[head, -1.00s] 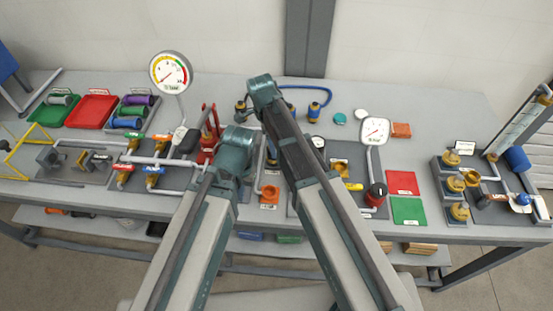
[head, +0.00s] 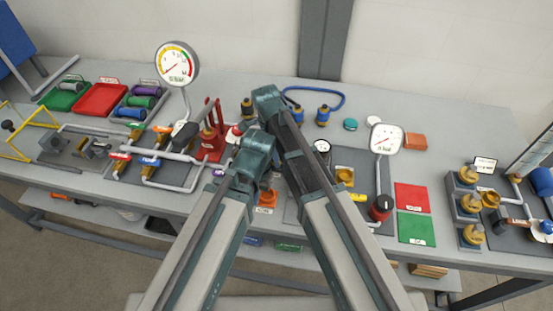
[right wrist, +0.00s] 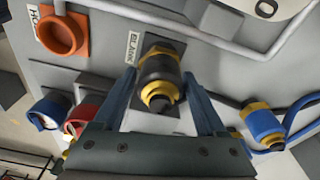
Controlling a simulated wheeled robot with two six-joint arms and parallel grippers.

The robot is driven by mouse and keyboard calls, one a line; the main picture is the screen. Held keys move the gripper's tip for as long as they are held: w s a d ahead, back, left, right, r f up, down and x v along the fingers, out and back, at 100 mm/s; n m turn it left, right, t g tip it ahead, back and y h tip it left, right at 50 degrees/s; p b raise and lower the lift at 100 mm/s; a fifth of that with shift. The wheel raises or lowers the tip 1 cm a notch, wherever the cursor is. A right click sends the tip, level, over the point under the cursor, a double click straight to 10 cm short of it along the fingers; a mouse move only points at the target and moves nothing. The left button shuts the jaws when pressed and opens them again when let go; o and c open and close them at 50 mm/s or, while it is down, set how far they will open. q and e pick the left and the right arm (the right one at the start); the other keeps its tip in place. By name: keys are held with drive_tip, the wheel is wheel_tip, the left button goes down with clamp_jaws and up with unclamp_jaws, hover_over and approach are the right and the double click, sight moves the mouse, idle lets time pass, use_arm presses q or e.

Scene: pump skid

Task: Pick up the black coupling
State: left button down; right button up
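The black coupling (right wrist: 160,78), a dark cylinder with yellow bands, is in the middle of the right wrist view. It sits by a small white label (right wrist: 133,48) on a grey plate. My right gripper (right wrist: 159,78) is open, with one finger on each side of the coupling and visible gaps between. In the head view a dark coupling with a yellow band (head: 247,108) stands at the back of the table; I cannot tell whether it is the same one. My left arm ends near the middle of the head view; its fingers are hidden.
Blue couplings (head: 323,116) on a blue hose (head: 330,93) lie at the back, one near my right gripper in the wrist view (right wrist: 262,125). An orange socket (right wrist: 62,35) and a white pipe (right wrist: 190,28) are close by. A dial gauge (head: 387,139) stands to the right.

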clamp_jaws()
use_arm(q)
drive_tip(key=shift+r, duration=0.1)
use_arm(e)
drive_tip(key=shift+r, duration=0.1)
